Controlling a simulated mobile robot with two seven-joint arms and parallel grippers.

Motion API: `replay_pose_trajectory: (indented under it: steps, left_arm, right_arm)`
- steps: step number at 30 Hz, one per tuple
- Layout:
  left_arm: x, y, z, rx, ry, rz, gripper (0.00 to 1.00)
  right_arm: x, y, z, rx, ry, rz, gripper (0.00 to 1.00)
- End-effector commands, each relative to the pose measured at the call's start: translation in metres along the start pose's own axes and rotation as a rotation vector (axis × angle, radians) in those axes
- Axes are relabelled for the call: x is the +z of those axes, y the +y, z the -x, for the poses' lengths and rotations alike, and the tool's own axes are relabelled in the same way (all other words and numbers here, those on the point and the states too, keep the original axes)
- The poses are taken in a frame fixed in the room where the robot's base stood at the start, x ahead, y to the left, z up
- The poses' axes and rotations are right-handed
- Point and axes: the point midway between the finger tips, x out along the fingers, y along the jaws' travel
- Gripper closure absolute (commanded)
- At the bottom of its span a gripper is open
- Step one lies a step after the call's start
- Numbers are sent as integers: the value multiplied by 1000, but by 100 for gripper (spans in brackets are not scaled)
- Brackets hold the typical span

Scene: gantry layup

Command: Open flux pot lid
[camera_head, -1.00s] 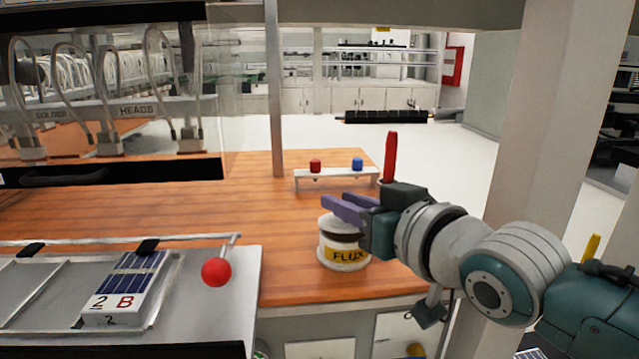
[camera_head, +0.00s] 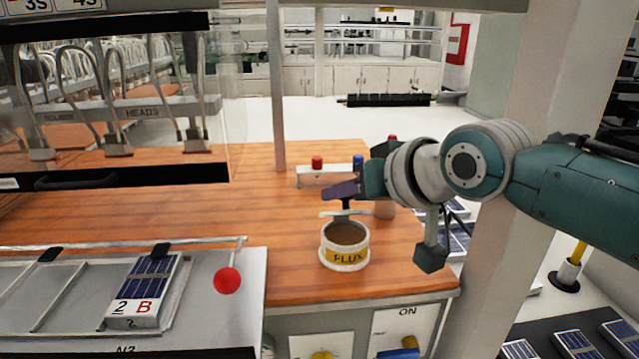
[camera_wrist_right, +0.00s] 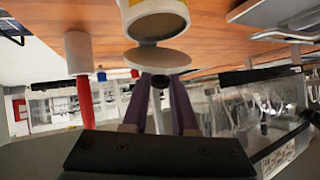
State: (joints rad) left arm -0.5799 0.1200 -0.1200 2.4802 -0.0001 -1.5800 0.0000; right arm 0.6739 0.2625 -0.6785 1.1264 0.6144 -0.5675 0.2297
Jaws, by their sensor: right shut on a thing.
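The flux pot (camera_head: 345,258) is a white cup with a yellow FLUX label, standing upright on the wooden bench, its mouth uncovered and brown inside. Its pale, thin round lid (camera_head: 343,213) is held above the mouth, apart from the rim. My right gripper (camera_head: 343,191) has purple fingers and is shut on the lid's dark knob. In the right wrist view the lid (camera_wrist_right: 158,61) hangs off the fingertips (camera_wrist_right: 158,80), with the open pot (camera_wrist_right: 157,22) beyond it. My left gripper is not in view.
A small white stand with a red button (camera_head: 317,162) and a blue button (camera_head: 358,161) is behind the pot. A cup with a red-topped stick (camera_head: 385,208) stands right of it. Bench wood left of the pot is clear.

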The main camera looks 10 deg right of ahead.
Motion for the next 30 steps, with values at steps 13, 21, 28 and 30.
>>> replay_pose_trajectory:
  steps: [13,21,28,30]
  left_arm:
    - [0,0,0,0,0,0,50]
    - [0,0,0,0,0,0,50]
    - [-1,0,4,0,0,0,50]
    - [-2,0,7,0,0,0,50]
  right_arm:
    - [0,0,0,0,1,1,49]
    - [0,0,0,0,1,1,43]
    - [0,0,12,0,2,1,43]
    - [-1,0,21,-1,1,2,43]
